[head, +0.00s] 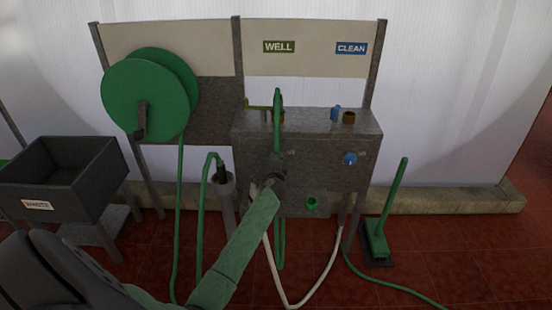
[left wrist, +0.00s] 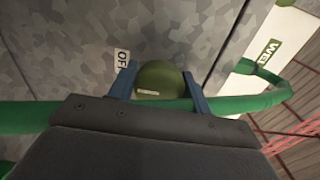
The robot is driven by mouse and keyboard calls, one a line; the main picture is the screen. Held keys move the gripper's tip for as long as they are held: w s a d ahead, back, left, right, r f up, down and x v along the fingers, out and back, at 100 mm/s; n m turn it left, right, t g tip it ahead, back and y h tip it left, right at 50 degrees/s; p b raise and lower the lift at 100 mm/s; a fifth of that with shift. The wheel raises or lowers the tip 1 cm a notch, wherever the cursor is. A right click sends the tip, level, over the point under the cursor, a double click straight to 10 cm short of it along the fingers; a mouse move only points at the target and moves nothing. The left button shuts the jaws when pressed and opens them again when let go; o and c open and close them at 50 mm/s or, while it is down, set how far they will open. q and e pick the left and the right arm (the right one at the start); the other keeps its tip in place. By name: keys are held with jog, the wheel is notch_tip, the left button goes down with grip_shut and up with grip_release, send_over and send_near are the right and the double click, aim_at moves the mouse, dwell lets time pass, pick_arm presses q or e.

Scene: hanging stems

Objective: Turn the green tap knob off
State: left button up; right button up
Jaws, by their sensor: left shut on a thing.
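The green tap knob (left wrist: 158,74) is dark green and rounded, with a small pale mark on its face. It sits on the grey speckled panel (left wrist: 60,50). My left gripper (left wrist: 162,84) is shut on it, with one blue finger on each side. A white OFF label (left wrist: 122,62) shows beside the knob, partly covered by a finger. In the head view my left gripper (head: 268,183) is at the front of the grey cabinet (head: 330,150) and hides the knob. My right gripper is not in view.
A green hose (left wrist: 60,113) crosses close to my left gripper.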

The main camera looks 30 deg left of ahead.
pick_arm(q)
jog(key=shift+f, duration=0.1)
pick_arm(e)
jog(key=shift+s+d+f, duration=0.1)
pick_arm(q)
jog(key=o, duration=1)
jog(key=shift+c, duration=0.2)
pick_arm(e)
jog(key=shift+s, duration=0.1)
pick_arm(q)
jog(key=b+v, duration=0.1)
jog(key=v, duration=0.7)
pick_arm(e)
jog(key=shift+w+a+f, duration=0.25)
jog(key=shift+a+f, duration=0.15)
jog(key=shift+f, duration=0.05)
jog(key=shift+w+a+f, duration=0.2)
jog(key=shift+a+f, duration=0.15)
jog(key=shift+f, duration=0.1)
pick_arm(q)
jog(key=shift+w, duration=0.1)
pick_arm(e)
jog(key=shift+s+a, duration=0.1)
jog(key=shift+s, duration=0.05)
